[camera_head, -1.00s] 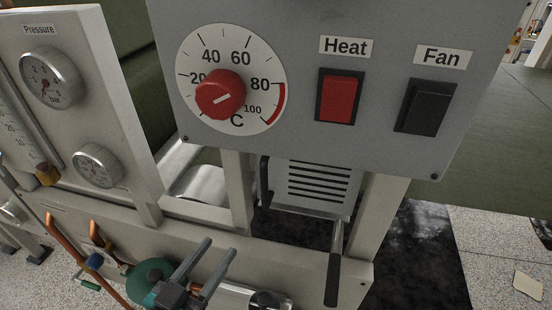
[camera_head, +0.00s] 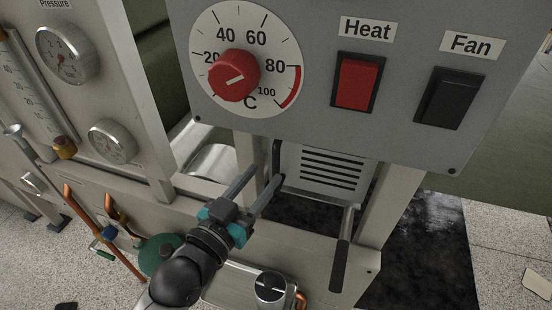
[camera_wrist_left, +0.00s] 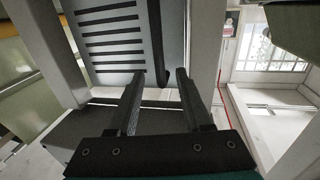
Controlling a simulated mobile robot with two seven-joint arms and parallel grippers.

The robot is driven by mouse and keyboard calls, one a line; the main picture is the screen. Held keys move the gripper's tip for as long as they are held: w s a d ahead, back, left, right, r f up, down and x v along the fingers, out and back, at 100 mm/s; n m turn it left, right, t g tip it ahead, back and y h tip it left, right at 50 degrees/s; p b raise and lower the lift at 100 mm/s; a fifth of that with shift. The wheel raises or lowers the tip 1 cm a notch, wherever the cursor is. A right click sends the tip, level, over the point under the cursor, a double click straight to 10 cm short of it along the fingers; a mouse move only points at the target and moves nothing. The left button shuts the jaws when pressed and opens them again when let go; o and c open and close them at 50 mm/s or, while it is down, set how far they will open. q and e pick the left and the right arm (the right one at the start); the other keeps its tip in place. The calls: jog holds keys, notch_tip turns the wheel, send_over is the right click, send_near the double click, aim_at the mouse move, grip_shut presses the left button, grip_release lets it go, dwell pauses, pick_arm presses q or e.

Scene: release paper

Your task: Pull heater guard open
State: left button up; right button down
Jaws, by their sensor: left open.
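The heater guard (camera_head: 325,172) is a pale panel with dark slots below the control box. It also shows in the left wrist view (camera_wrist_left: 108,38). A black bar handle (camera_head: 276,160) stands along its left side. In the left wrist view this handle (camera_wrist_left: 156,40) comes down from the top edge, its lower end between the fingertips in the picture. My left gripper (camera_head: 264,178) is open in front of the handle, and its fingers also show in the left wrist view (camera_wrist_left: 160,75). I cannot tell whether they touch it. My right gripper is not in view.
The grey control box (camera_head: 330,130) with red dial, Heat switch (camera_head: 357,83) and Fan switch (camera_head: 451,98) overhangs the guard. A second black handle (camera_head: 340,265) hangs at lower right. Copper pipes (camera_head: 85,215) and gauges (camera_head: 65,55) are at left. A frame post (camera_head: 390,205) stands right.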

aim_at(274, 163)
pick_arm(q)
jog(key=shift+x, duration=3.1)
grip_shut()
